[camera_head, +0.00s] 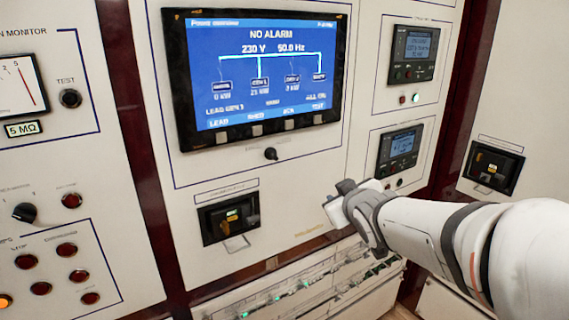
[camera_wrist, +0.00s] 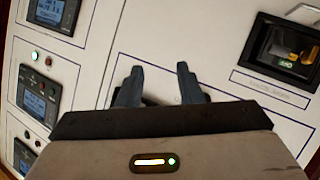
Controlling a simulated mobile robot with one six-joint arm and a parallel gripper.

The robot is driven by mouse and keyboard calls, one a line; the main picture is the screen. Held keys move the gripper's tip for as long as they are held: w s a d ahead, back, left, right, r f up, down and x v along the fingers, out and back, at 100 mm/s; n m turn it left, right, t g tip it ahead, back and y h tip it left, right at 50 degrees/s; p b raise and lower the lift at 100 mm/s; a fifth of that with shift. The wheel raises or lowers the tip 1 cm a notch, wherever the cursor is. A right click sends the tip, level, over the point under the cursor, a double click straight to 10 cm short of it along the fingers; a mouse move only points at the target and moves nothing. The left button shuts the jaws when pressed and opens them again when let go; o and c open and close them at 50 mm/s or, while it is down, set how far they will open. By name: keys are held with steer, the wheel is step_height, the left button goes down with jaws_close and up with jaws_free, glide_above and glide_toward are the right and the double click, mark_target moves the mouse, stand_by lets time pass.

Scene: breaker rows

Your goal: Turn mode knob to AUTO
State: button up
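A small black knob (camera_head: 271,153) sits on the pale panel below the large blue screen. A larger black rotary knob (camera_head: 24,212) is on the left panel, with markings around it too small to read. I cannot tell from the labels which is the mode knob. My gripper (camera_head: 338,207) is in front of the panel, right of and below the small knob and far right of the larger one. In the wrist view my gripper (camera_wrist: 160,82) has its two dark fingers spread, with only bare panel between them. Neither knob is clearly seen in the wrist view.
The large screen (camera_head: 262,70) reads NO ALARM. A black breaker (camera_head: 229,218) with a handle lies left of my gripper; another breaker (camera_head: 492,166) is at right. Two small controllers (camera_head: 413,54) (camera_head: 399,150) are on the right panel. Breaker rows (camera_head: 300,285) run below.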

steer(key=w+a+r+n+t+y, duration=0.2)
steer(key=w+a+n+y, duration=0.2)
steer(key=a, duration=0.2)
steer(key=n+y, duration=0.3)
steer(key=y, duration=0.1)
glide_toward(275, 156)
steer(key=p+x, duration=0.1)
steer(key=x, duration=0.7)
steer(key=shift+w+a, duration=0.15)
steer(key=shift+c, duration=0.3)
steer(key=shift+r, duration=0.1)
jaws_close()
